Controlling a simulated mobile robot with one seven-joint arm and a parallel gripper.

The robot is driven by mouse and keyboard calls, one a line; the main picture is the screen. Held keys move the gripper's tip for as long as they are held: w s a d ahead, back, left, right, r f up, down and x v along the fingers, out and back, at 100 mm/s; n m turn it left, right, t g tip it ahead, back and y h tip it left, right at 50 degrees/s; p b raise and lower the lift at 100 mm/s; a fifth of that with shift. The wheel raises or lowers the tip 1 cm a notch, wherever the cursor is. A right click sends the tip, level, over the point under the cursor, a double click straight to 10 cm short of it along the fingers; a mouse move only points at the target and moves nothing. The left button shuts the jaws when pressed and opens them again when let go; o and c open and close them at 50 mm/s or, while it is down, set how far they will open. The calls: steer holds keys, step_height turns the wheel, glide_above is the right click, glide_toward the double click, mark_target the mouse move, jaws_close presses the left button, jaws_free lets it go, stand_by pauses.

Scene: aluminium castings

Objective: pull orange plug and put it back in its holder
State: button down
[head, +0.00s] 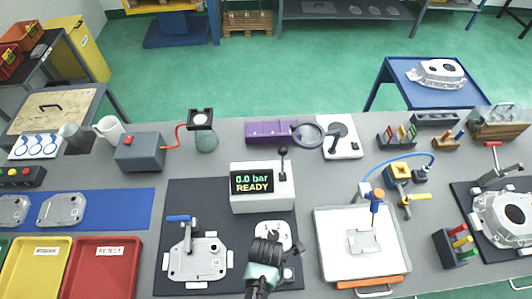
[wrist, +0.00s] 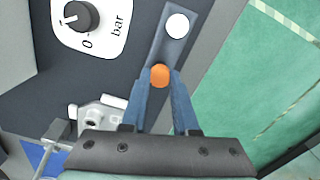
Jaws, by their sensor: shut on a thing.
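The orange plug (wrist: 159,76) shows in the wrist view between the blue fingertips of my gripper (wrist: 160,82), which is shut on it. The plug is at the lower end of a narrow dark grey strip (wrist: 172,52) with a white round spot (wrist: 177,26) at its other end. I cannot tell whether the plug sits in the strip or is above it.
A white gauge box (head: 262,190) reading 0.0 bar READY stands behind my gripper. A white dial plate (head: 283,233) is close by; its black knob (wrist: 80,16) shows in the wrist view.

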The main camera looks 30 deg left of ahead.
steer(key=shift+f+b, duration=0.75)
steer(key=shift+f, duration=0.4)
steer(key=c, duration=0.6)
jaws_free()
steer(key=shift+r, duration=0.1)
step_height(320, 180, up, 13)
steer(key=b, duration=0.1)
